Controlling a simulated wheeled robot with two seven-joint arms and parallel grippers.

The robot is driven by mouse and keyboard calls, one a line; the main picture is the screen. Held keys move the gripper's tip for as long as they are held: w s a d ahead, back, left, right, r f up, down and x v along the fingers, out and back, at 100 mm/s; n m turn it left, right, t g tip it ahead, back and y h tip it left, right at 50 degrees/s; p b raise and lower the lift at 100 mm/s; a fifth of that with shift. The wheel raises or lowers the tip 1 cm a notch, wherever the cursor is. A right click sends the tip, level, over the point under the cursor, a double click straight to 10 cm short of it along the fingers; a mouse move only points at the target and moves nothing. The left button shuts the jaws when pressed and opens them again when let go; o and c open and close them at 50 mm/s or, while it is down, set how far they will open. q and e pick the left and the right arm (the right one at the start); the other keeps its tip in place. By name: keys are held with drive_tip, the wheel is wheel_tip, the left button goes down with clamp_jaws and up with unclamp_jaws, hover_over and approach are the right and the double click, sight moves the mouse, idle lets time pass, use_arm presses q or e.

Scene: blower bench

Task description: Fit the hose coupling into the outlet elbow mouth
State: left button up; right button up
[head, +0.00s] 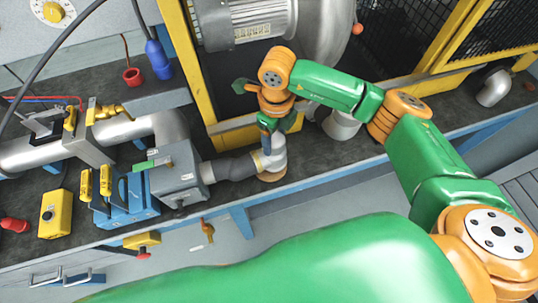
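My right gripper (269,138) reaches down from above, just over a pale grey elbow-shaped pipe piece (276,158) with a tan ring at its base, near the bench's front edge. A dark grey hose (232,168) runs from a grey box to the left side of this piece. I cannot tell where the hose coupling ends and the elbow mouth begins, or whether they are joined or only touching. The fingers overlap the top of the pale piece, and their tips are partly hidden, so their opening and grip are unclear. My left gripper is not in view.
The yellow frame (203,75) and blower motor (246,20) are behind. Another pale pipe (341,124) stands to the right, partly behind my arm.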

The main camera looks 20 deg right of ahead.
drive_tip(key=c, duration=0.7)
drive_tip(key=shift+w+r+p, duration=0.15)
drive_tip(key=shift+r+p, duration=0.55)
drive_tip(key=shift+r, duration=0.2)
drive_tip(key=shift+c, duration=0.3)
drive_tip(key=shift+r+p, duration=1.25)
drive_tip(key=shift+r, duration=0.65)
drive_tip(key=shift+f, duration=0.1)
